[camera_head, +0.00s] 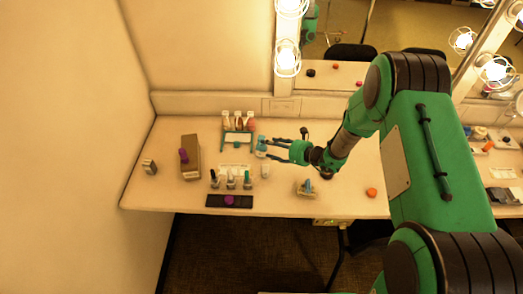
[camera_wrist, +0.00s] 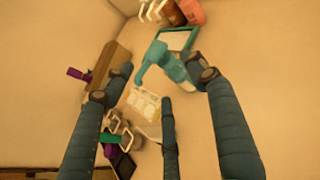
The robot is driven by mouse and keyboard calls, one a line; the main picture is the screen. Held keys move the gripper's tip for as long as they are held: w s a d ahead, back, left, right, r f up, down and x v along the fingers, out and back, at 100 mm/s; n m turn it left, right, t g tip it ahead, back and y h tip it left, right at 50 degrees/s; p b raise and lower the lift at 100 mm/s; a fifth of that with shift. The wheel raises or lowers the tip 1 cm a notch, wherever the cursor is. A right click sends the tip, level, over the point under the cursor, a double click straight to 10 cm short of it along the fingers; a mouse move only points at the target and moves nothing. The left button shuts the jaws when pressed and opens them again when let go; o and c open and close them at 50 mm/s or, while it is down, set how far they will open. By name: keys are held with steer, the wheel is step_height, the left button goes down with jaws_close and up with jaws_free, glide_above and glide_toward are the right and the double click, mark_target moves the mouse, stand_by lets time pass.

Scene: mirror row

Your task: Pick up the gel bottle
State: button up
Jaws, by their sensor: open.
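The gel bottle, with a teal pump top (camera_wrist: 157,56), lies ahead of my fingers in the wrist view, between the left and right fingertips. In the head view its blue top (camera_head: 262,142) shows right at my fingertips. My gripper (camera_head: 268,148) is open, reaching left over the table; its three dark fingers also show in the wrist view (camera_wrist: 166,84). I see no finger closed on the bottle. Whether any finger touches it, I cannot tell.
A framed mirror (camera_head: 237,139) and several bottles stand behind on the table (camera_head: 345,195). A brown box (camera_head: 190,158) is to the left. Several bottles and a dark tray (camera_head: 215,201) are in front.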

mark_target(264, 149)
steer(key=shift+b+x, duration=0.4)
steer(key=shift+x, duration=1.95)
steer(key=shift+w+d, duration=0.1)
steer(key=shift+d, duration=0.05)
